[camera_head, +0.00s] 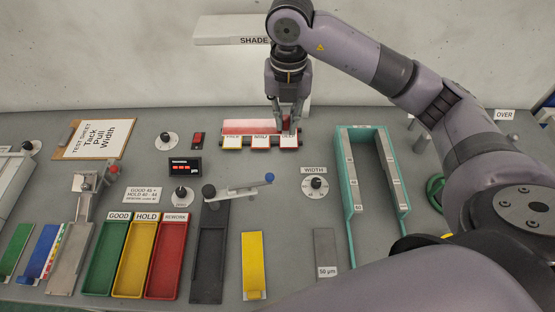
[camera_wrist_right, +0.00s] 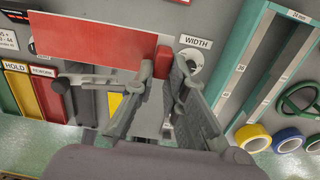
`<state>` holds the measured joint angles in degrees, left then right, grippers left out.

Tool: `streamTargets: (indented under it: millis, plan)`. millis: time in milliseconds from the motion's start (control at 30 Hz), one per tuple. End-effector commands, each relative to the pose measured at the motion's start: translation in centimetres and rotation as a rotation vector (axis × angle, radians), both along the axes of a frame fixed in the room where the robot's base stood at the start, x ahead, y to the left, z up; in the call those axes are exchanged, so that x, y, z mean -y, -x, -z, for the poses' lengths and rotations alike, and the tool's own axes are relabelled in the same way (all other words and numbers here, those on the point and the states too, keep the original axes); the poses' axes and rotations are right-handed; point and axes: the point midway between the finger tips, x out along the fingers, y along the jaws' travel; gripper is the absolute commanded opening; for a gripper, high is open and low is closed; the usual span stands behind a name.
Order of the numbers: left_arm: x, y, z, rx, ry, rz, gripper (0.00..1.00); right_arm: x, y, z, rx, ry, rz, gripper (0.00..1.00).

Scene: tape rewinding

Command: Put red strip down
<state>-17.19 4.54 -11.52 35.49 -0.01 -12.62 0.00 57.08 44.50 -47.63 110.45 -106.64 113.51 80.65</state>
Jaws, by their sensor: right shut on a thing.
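The red strip (camera_wrist_right: 95,42) is a long flat piece with a raised red block at one end, close to the camera in the right wrist view. My right gripper (camera_wrist_right: 163,68) is shut on that block, and the strip reaches out to the left. In the head view the gripper (camera_head: 287,112) is at the right end of the strip (camera_head: 250,127), which looks pale with glare. The strip is at the SHADE stand, just behind its row of labels (camera_head: 260,142). I cannot tell whether it touches the stand. My left gripper is not in view.
Green, yellow and red trays (camera_head: 166,260), marked GOOD, HOLD and REWORK, stand front left. A dark tray (camera_head: 209,265) and yellow strip (camera_head: 253,262) are beside them. A teal frame (camera_head: 349,190) stands right. Grey table is clear around the WIDTH dial (camera_head: 316,183).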

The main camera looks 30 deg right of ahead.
Motion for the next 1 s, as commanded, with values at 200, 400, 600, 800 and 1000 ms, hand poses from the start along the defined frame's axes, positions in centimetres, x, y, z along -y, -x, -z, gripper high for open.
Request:
streamTargets:
  millis: [200, 400, 600, 800, 1000]
  plan:
    - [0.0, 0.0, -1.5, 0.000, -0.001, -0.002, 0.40, 0.1, 0.2, 5.8, -0.007, 0.002, 0.001, 0.00]
    - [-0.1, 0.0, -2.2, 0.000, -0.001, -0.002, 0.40, 0.1, 0.1, 10.0, -0.003, 0.003, -0.001, 0.00]
    - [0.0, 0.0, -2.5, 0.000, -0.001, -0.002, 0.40, 0.1, 0.0, 11.8, -0.001, 0.002, -0.002, 0.00]
    - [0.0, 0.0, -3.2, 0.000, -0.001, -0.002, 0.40, 0.1, 0.1, 14.7, -0.003, 0.002, -0.002, 0.00]
    - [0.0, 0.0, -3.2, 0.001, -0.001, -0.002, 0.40, 0.1, 0.0, 15.6, 0.001, 0.002, -0.003, 0.00]
